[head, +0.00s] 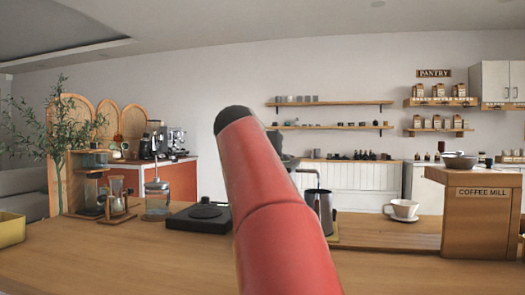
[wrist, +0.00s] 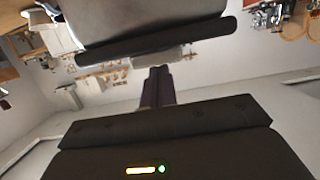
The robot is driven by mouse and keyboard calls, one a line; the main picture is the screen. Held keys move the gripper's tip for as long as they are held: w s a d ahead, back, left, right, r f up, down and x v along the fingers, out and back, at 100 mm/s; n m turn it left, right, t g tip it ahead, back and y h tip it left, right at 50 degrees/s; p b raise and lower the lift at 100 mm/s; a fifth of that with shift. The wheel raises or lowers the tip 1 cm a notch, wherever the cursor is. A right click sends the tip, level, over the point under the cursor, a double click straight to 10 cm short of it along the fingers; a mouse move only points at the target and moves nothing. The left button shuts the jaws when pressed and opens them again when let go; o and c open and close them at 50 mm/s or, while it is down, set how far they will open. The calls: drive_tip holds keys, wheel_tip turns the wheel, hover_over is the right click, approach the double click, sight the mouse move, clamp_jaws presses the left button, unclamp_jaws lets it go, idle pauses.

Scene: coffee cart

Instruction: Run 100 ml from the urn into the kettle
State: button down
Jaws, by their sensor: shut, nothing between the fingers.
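A steel kettle-like jug (head: 320,208) stands upright on the counter just right of my red arm in the head view. A thin curved tube arches above it; I cannot tell whether the tube belongs to the jug or to the urn. I cannot make out the urn for sure; my arm covers the area left of the jug. My gripper (wrist: 158,74) is shut and empty in the wrist view, with its fingers together. In the head view my arm hides most of it. A large grey shape with a black edge crosses the top of the wrist view; I cannot tell what it is.
A black flat device (head: 198,217) and a glass press (head: 158,200) stand left of my arm. The front counter (head: 130,265) is clear.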

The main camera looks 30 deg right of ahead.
drive_tip(key=r, duration=0.1)
drive_tip(key=r+p, duration=0.1)
drive_tip(key=r, duration=0.1)
drive_tip(key=shift+s+r, duration=0.15)
drive_tip(key=shift+s, duration=0.1)
drive_tip(key=b+v, duration=0.2)
drive_tip(key=v, duration=0.8)
drive_tip(key=shift+a+f, duration=0.15)
drive_tip(key=shift+f, duration=0.15)
